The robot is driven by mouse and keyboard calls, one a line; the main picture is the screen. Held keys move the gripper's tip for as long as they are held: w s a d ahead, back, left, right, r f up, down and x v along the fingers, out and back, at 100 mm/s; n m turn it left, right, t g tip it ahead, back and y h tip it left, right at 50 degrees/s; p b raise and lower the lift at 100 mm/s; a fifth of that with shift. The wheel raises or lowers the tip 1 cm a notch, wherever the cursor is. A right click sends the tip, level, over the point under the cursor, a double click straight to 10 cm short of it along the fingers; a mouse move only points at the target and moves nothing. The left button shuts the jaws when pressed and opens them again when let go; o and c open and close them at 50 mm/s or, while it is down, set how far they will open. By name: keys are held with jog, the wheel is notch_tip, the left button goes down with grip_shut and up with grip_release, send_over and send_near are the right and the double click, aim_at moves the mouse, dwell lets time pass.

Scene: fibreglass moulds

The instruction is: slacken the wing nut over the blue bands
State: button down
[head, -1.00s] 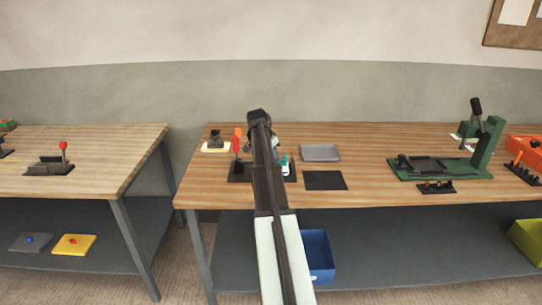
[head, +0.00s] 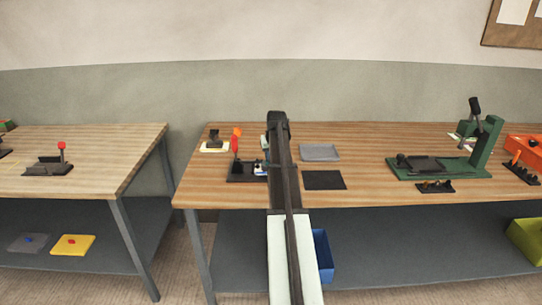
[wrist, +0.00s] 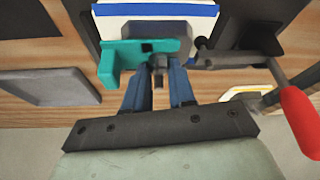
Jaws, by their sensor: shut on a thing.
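In the wrist view, the fingers of my gripper (wrist: 158,82) are closed on a small dark part, which I take for the wing nut (wrist: 158,67); the fingers hide most of it. A teal bracket-like piece (wrist: 122,60) lies just beyond the fingertips. Past it is a white block with a blue band (wrist: 155,10). A clamp's red handle (wrist: 300,118) is at the right, its dark lever running towards the teal piece. In the head view, my arm covers the fingertips; the red-handled clamp (head: 236,144) shows to the left.
A grey tray (head: 319,152) and a dark mat (head: 324,180) lie right of my arm. A green press (head: 485,150) stands further right. A dark object on a pale pad (head: 214,143) is at the back left. A blue bin (head: 323,255) is below. Bare wood lies between tray and press.

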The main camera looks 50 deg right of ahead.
jog(key=n+y, duration=0.1)
jog(key=n, duration=0.2)
jog(key=shift+s+d+n, duration=0.1)
jog(key=shift+n, duration=0.3)
jog(key=n+y, duration=0.1)
jog(key=n, duration=0.1)
jog(key=n+y, duration=0.1)
jog(key=n, duration=0.1)
jog(key=shift+d+t, duration=0.2)
jog(key=shift+t, duration=0.1)
jog(key=n, duration=0.2)
jog(key=n+y, duration=0.1)
jog(key=n, duration=0.1)
jog(key=shift+d+n+y, duration=0.1)
jog(key=shift+n+y, duration=0.2)
jog(key=shift+n, duration=0.1)
jog(key=shift+n+g+y, duration=0.5)
jog(key=shift+n+g, duration=0.2)
jog(key=shift+n, duration=0.7)
jog(key=c, duration=0.9)
grip_release()
jog(key=shift+c, duration=0.2)
